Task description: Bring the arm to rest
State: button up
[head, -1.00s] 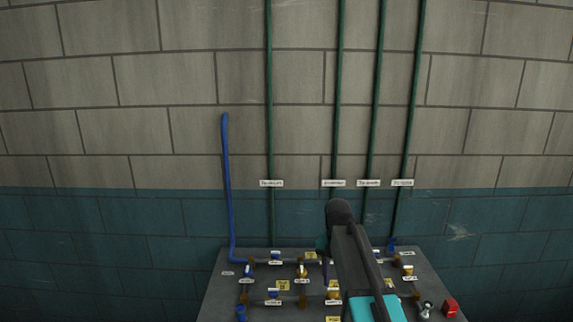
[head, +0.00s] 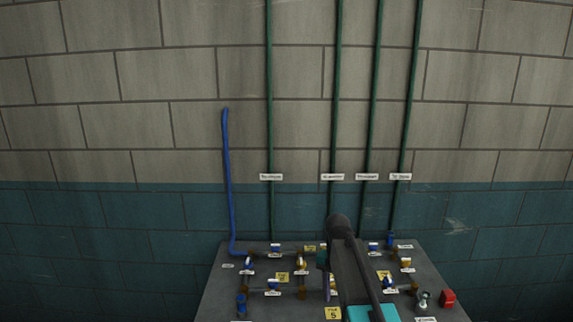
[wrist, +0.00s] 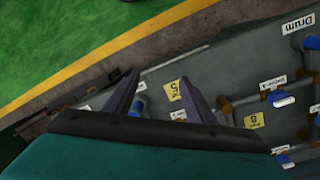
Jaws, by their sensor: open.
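My gripper (wrist: 160,100) shows in the wrist view with its two dark fingers apart and nothing between them but the view of the panel behind. In the head view my arm reaches out over the panel (head: 232,295) and hides part of its middle. The gripper's fingertips are mostly hidden there behind the arm. The grey panel carries brown pipes, blue-handled and yellow-handled valves, and small white and yellow labels. A yellow label (wrist: 174,90) lies beyond the right finger in the wrist view.
A blue pipe (head: 229,180) and several green pipes run up the block wall (head: 120,130). Green floor (wrist: 60,40) with a yellow stripe lies beside the panel in the wrist view.

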jog(key=s+f+g+b, duration=0.1)
jog(key=s+f+b, duration=0.1)
jog(key=s+f, duration=0.6)
jog(key=s+d+f+g+b, duration=0.1)
jog(key=s+f+g+b, duration=0.15)
jog(key=f, duration=0.95)
jog(key=s+f+g+b, duration=0.1)
jog(key=s+f+b, duration=0.1)
jog(key=s+f, duration=0.65)
jog(key=s+f+n+b, duration=0.4)
jog(key=s+f+n, duration=0.2)
jog(key=s+f, duration=1.5)
jog(key=shift+s+f+n+y, duration=0.35)
jog(key=shift+s+n+y, duration=0.05)
jog(key=shift+s, duration=0.25)
jog(key=shift+a, duration=0.15)
